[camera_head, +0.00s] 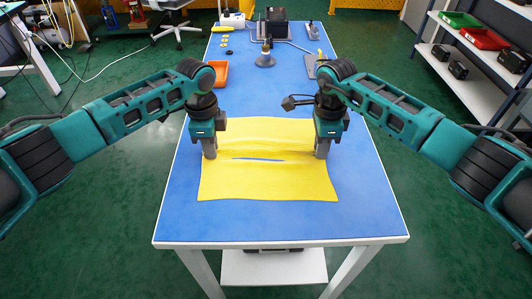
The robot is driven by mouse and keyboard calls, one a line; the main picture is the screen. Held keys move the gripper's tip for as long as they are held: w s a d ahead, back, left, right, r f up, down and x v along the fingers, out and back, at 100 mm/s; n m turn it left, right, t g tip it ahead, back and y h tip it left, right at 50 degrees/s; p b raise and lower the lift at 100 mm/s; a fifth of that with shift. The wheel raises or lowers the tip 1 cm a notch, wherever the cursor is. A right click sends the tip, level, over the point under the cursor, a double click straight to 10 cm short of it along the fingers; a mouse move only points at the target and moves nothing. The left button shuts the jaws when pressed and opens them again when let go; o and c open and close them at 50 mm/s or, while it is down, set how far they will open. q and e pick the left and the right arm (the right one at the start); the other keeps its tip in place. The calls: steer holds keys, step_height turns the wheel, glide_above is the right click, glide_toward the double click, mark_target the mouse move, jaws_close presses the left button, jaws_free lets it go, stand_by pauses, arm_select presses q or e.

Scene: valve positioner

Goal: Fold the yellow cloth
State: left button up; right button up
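The yellow cloth (265,182) lies on the front part of the blue table top. Creases run across its middle between my two grippers, and a narrow slit of blue table shows there. My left gripper (209,150) points down at the cloth's left edge, about halfway along it. My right gripper (322,150) points down at the right edge at about the same height. Both fingertips are at the cloth. The fingers look close together, but whether they pinch fabric is too small to tell.
The blue table (370,215) is bare around the cloth. Behind it are an orange tray (219,75), a metal stand (265,58), a black device (276,22) and several small yellow discs (225,41). A shelf with green (459,19) and red bins (484,39) stands at right.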

arm_select(q)
steer(key=shift+f, duration=0.1)
jaws_close()
arm_select(e)
steer(key=shift+f, duration=0.1)
jaws_close()
